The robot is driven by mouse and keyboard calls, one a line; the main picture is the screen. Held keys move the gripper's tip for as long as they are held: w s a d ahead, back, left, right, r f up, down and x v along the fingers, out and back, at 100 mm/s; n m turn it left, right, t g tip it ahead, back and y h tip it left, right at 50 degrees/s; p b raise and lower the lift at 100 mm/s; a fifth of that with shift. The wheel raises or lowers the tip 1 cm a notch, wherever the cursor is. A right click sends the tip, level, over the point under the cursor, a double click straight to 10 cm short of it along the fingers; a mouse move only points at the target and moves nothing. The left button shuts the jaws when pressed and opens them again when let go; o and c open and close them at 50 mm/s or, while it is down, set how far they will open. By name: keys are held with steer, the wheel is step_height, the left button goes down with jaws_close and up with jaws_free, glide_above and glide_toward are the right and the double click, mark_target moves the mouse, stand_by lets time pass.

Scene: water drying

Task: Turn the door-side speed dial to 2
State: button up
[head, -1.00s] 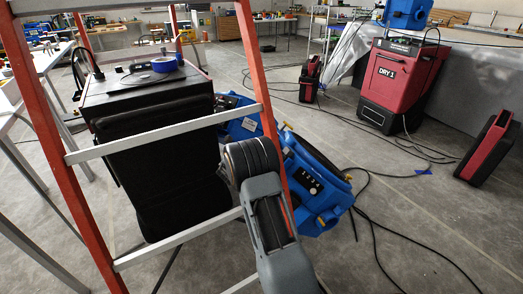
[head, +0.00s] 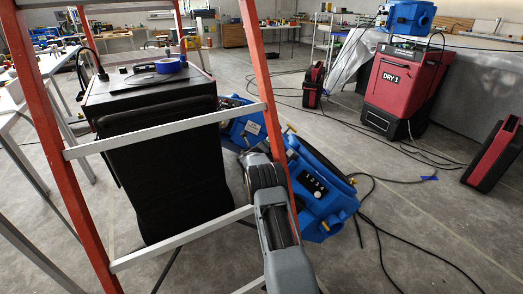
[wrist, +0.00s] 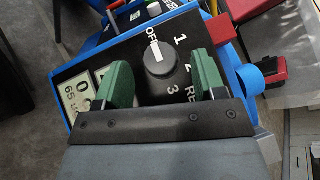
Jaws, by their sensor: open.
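The speed dial (wrist: 160,60) is a round dark knob with a white pointer line, on a black panel marked OFF, 1, 2 and 3. In the wrist view its pointer is toward OFF. My gripper (wrist: 165,80) is open, its green finger pads to the left and right of the dial, with space on both sides. Contact does not show. In the head view, a blue air mover (head: 325,190) with a small dark control panel stands right of my arm. A second blue unit (head: 243,128) is behind the ladder. My fingers are hidden in the head view.
A ladder with orange rails (head: 262,75) and pale rungs stands close in front. Behind it is a black cabinet (head: 150,92) with blue tape (head: 168,65) on top. A red DRY 1 unit (head: 395,95) stands far right. Black cables (head: 380,230) cross the floor.

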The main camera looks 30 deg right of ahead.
steer(key=shift+w+d+f, duration=0.1)
steer(key=shift+w+d, duration=0.1)
steer(key=shift+d, duration=0.1)
